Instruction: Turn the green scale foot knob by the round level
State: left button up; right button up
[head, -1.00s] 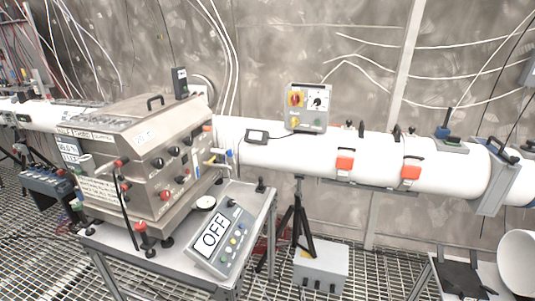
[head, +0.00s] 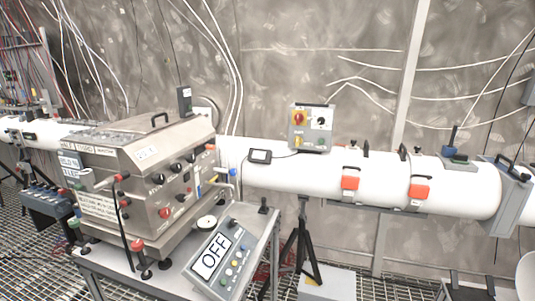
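The steel box (head: 143,170) with red and black knobs stands on a grey table at the left in the head view. A small pale round disc with a dark rim, which looks like the round level (head: 206,222), lies on the table by the box's right side. Black feet, one of them a foot (head: 165,264), show under the box's front. A small green part (head: 74,223) shows at the box's lower left; I cannot tell whether it is the green foot knob. A red-topped knob (head: 137,244) stands at the front. Neither of my grippers is in view.
A tripod (head: 302,250) stands right of the table. The floor is metal grating.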

aim_at(75, 223)
jog(key=u, duration=1.45)
